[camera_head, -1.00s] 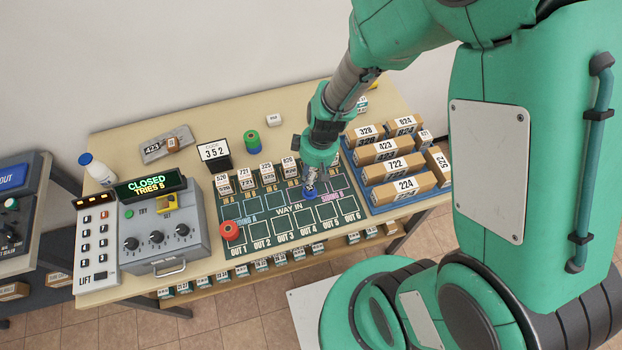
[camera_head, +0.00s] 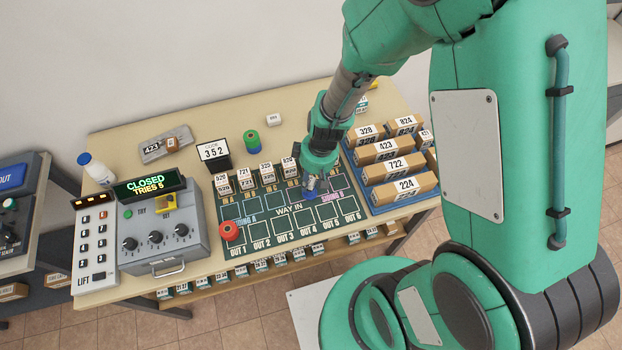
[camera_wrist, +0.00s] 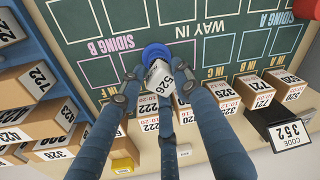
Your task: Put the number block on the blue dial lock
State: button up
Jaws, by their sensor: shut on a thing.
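A white-faced number block marked 526 (camera_wrist: 160,76) is held between the fingers of my gripper (camera_wrist: 161,84), which is shut on it. The block is tilted in the wrist view. A round blue piece (camera_wrist: 156,53) is directly beside the block, and the block overlaps its edge; I cannot tell whether they touch. In the head view my gripper (camera_head: 318,182) is low over the dark green board (camera_head: 267,233), with the blue piece (camera_head: 309,193) just left of the fingertips. The block is too small there to read. I see no lock clearly identifiable as a blue dial lock.
A grey box with dials (camera_head: 160,245) under a CLOSED, TRIES 5 display (camera_head: 149,187) stands left. A red round piece (camera_head: 229,231) is on the board; a green one (camera_head: 252,145) stands behind. Cartons on a blue tray (camera_head: 375,208) are close on the right.

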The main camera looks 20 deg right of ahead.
jog(key=shift+f, duration=0.1)
jog(key=o, duration=0.9)
jog(key=shift+o, duration=0.2)
notch_tip(320, 180, up, 12)
jog(key=d+p, duration=0.1)
jog(key=p, duration=0.1)
jog(key=shift+s+d, duration=0.2)
jog(key=shift+s, duration=0.25)
